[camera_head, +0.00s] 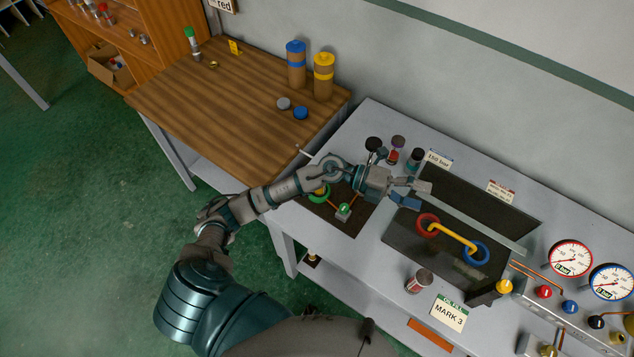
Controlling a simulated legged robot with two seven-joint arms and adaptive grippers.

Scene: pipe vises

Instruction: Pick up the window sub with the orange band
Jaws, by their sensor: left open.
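My left gripper (415,195) is open and empty above the grey bench, between the dark mats. A short cylinder with a reddish-brown top and pale label (419,281) stands alone nearer the front edge. I cannot make out an orange band on any of them, so I cannot tell which is the window sub. My right gripper is not in view.
Pressure gauges (570,258) and valves fill the right end. A wooden table (220,95) with blue and yellow-capped cylinders stands at the left.

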